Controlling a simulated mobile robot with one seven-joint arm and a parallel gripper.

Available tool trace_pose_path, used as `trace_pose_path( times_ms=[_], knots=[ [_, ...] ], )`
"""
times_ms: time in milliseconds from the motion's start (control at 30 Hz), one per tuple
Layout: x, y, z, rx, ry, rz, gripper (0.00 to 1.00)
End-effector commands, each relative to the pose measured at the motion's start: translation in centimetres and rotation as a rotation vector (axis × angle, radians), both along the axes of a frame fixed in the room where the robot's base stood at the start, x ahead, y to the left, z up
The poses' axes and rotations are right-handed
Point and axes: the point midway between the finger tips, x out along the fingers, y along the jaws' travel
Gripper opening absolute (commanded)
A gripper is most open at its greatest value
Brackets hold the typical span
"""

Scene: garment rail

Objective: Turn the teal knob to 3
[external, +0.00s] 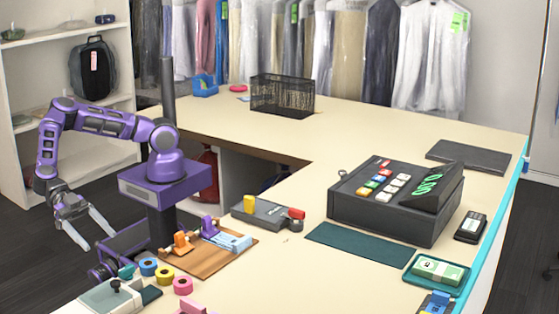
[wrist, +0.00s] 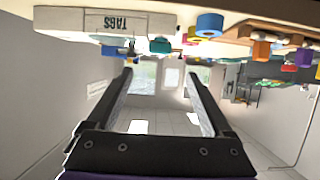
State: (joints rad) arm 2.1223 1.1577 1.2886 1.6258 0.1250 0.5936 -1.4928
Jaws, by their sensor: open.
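A small teal piece (external: 126,271) at the front left of the counter, beside the blue roll, looks like the teal knob. It also seems to show in the wrist view (wrist: 160,45), near the top. Its pointer and any numbers are too small to read. My gripper (external: 97,245) is open and empty, hanging left of the counter with its fingers pointing down and forward. In the wrist view its two fingers (wrist: 160,78) are spread apart, with nothing between them. It is clear of the teal piece and touches nothing.
Blue (external: 148,266), yellow and pink rolls stand near the teal piece. A wooden board (external: 205,262) with orange and purple fittings lies behind them. A grey-green box (external: 108,296) is at the front corner. A cash register (external: 385,210) stands farther right. Open floor lies left of the counter.

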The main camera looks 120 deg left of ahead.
Motion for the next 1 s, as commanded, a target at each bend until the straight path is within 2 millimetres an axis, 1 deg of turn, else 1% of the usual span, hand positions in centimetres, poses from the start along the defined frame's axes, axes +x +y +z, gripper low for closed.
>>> trace_pose_path(
  times_ms=[33,300,400,500,700,933,1000],
  knots=[
    [1.2,0.1,-0.4,0.002,-0.001,0.004,0.85],
    [6.4,0.1,-2.6,0.001,0.000,0.003,0.85],
    [7.9,0.1,-3.2,0.002,0.000,0.001,0.85],
    [8.9,0.1,-3.6,0.002,-0.001,0.001,0.85],
    [9.7,0.0,-4.0,0.000,0.000,-0.001,0.85],
    [9.7,0.0,-4.0,0.001,0.000,-0.001,0.85],
    [9.7,0.0,-4.0,0.001,0.000,-0.001,0.72]
  ],
)
